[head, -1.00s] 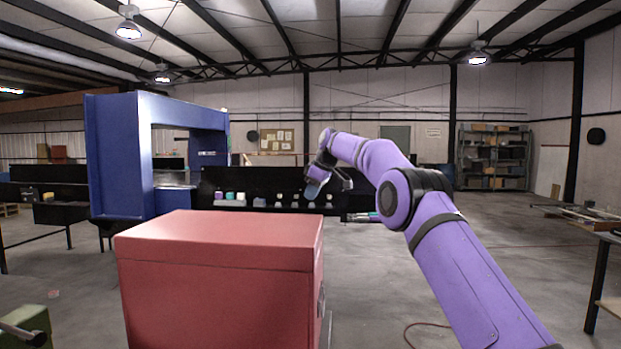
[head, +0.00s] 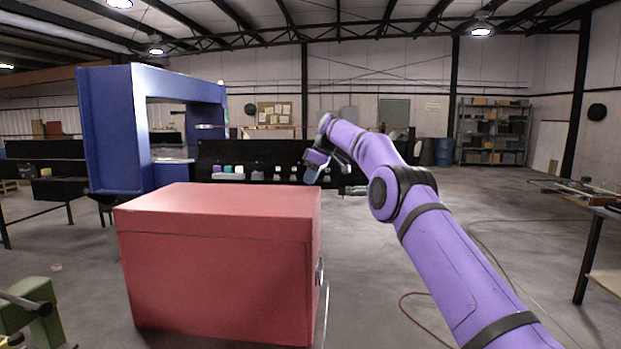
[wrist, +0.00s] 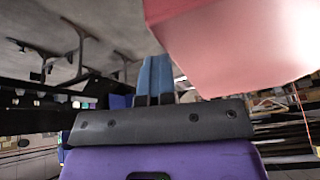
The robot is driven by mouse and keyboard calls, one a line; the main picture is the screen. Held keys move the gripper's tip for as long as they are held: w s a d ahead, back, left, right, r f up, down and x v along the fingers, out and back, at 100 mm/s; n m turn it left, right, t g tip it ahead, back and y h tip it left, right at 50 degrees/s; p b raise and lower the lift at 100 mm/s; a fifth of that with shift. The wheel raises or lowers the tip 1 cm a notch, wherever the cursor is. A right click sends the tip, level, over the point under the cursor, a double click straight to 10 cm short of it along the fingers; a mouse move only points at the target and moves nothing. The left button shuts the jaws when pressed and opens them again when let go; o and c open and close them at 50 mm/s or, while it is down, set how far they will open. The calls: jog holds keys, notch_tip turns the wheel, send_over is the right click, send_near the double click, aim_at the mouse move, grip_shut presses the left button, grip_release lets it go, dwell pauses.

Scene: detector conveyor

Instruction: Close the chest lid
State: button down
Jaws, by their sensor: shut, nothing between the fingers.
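The red chest (head: 215,280) stands in the middle foreground of the head view. Its lid (head: 215,198) lies flat on top, with a seam along the near face and no visible gap there; the far side is hidden. My gripper (head: 312,174) is beyond the chest's far right corner, apart from it in the head view. In the wrist view the two blue fingers of my gripper (wrist: 155,78) are together with nothing between them. A red surface of the chest (wrist: 240,45) fills the upper right there, close beside the fingers.
A blue detector arch (head: 112,135) stands behind the chest at left, with a dark conveyor carrying small items behind. A green machine (head: 35,305) is at lower left, a table (head: 600,215) at right. Open floor lies right of the chest.

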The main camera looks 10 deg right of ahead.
jog(key=shift+d+f, duration=0.1)
jog(key=shift+f, duration=0.85)
jog(key=shift+s+d+r, duration=1.15)
jog(key=shift+s+d, duration=0.35)
jog(key=shift+d, duration=1.4)
jog(key=shift+s+d+r, duration=1.15)
jog(key=shift+s+d, duration=0.3)
jog(key=shift+d, duration=1.45)
jog(key=s+a+r+m+t+h, duration=0.15)
jog(key=s+a+r+m, duration=0.35)
jog(key=s, duration=0.9)
jog(key=s+a+r+h, duration=0.2)
jog(key=s+r, duration=0.4)
jog(key=s, duration=0.7)
jog(key=s+f+m, duration=0.3)
jog(key=s+f, duration=0.3)
jog(key=s, duration=1)
jog(key=s+d+f+m+t, duration=0.1)
jog(key=s+f+m, duration=0.2)
jog(key=s+f, duration=0.4)
jog(key=s+h, duration=0.1)
jog(key=s, duration=0.8)
jog(key=shift+d, duration=0.15)
jog(key=shift+t, duration=0.25)
